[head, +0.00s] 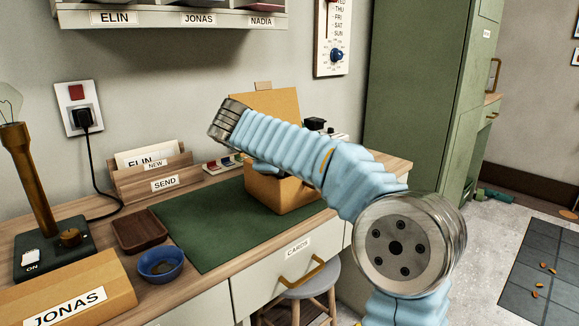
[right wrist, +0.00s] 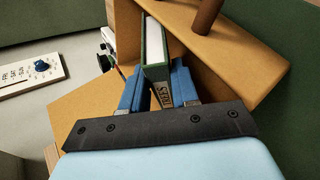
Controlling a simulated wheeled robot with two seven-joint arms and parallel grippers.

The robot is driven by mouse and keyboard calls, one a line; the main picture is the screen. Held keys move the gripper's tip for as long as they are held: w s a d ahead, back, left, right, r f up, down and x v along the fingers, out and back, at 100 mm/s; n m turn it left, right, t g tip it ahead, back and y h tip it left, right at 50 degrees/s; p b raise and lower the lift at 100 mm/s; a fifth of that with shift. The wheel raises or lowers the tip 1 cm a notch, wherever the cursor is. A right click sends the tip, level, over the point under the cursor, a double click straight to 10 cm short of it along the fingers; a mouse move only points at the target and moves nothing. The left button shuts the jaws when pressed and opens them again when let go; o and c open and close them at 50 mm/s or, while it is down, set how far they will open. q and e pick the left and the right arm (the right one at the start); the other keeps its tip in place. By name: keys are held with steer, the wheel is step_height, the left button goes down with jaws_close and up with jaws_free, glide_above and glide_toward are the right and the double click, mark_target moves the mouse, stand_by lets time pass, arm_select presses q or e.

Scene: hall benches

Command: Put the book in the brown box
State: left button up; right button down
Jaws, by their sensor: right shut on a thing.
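The brown box (head: 283,200) stands open on the green desk mat (head: 200,225), its lid (head: 262,102) raised behind; my right arm hides much of it. My right gripper (head: 265,168) shows only in part in the head view, at the box opening. In the right wrist view the right gripper (right wrist: 160,88) is shut on a green book (right wrist: 152,50) with white pages and a lettered spine label. The book is between the brown box walls (right wrist: 225,48); I cannot tell whether it touches the bottom. My left gripper is not in view.
A lamp (head: 35,185), a blue bowl (head: 160,265), a dark brown tray (head: 140,230) and the JONAS box (head: 65,295) stand on the left. A SEND letter rack (head: 150,180) is behind. The left part of the mat is clear.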

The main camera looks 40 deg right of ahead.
steer(key=c, duration=1.1)
jaws_free()
steer(key=shift+f, duration=0.1)
steer(key=p+v, duration=0.1)
steer(key=v, duration=1.1)
steer(key=shift+w, duration=0.1)
